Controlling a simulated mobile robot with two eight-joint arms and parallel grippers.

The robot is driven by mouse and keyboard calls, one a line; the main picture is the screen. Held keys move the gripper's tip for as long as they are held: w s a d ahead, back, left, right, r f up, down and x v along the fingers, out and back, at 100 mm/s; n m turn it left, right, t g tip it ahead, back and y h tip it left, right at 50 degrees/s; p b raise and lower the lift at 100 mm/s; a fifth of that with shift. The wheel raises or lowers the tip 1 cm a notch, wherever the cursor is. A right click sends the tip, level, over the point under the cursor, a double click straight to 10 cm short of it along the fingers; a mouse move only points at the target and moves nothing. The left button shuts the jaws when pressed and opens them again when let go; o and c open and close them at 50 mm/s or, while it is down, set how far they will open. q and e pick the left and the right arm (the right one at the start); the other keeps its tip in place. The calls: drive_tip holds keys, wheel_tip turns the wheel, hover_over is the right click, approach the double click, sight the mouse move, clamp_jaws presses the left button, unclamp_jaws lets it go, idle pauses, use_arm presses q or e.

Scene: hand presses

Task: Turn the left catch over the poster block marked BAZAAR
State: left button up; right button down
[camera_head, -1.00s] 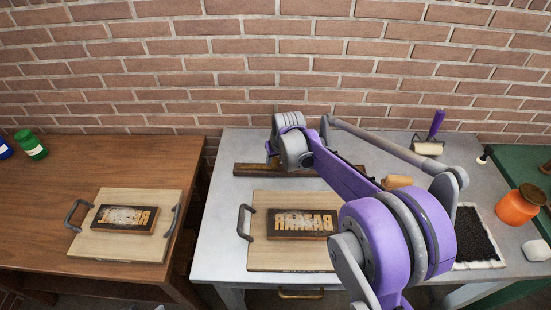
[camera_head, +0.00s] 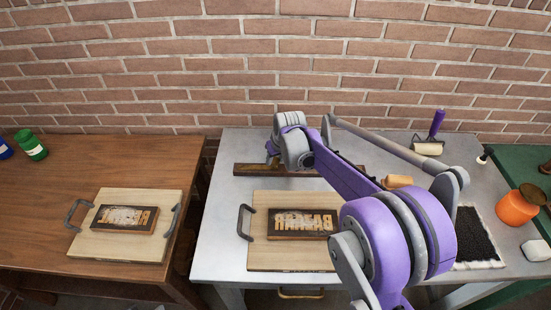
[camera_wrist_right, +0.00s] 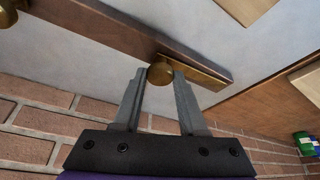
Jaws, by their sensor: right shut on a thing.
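The poster block marked BAZAAR (camera_head: 272,225), with pale mirrored letters, lies on a light wooden board (camera_head: 290,259) on the grey table. Behind the board is a dark wooden bar (camera_head: 243,170), also in the right wrist view (camera_wrist_right: 105,32). At one end of the bar is the left catch, a round brass knob (camera_wrist_right: 160,73) with a brass strip beside it. My right gripper (camera_wrist_right: 160,76) has its fingertips closed on both sides of this knob. In the head view my right gripper (camera_head: 272,153) is small at the bar's left part. My left gripper is out of view.
A second brass knob (camera_wrist_right: 7,18) shows farther along the bar. Another board with a block (camera_head: 125,219) lies on the brown table.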

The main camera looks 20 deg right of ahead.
drive_tip(key=n+y, duration=0.1)
drive_tip(key=n, duration=0.3)
drive_tip(key=shift+d+n+y, duration=0.2)
drive_tip(key=shift+n+y, duration=0.1)
drive_tip(key=shift+y, duration=0.1)
drive_tip(key=n+g+y, duration=0.1)
drive_tip(key=n, duration=0.3)
drive_tip(key=shift+w+d, duration=0.15)
drive_tip(key=n, duration=0.2)
drive_tip(key=n+g+y, duration=0.1)
drive_tip(key=n, duration=0.2)
drive_tip(key=shift+w+g+p, duration=0.1)
drive_tip(key=shift+g+p, duration=0.2)
drive_tip(key=shift+p, duration=0.1)
drive_tip(key=shift+w+n+g+y+p, duration=0.15)
drive_tip(key=shift+n+g+y+p, duration=0.4)
drive_tip(key=shift+n, duration=1.35)
drive_tip(key=shift+g+h, duration=0.25)
drive_tip(key=shift+c, duration=2.3)
unclamp_jaws()
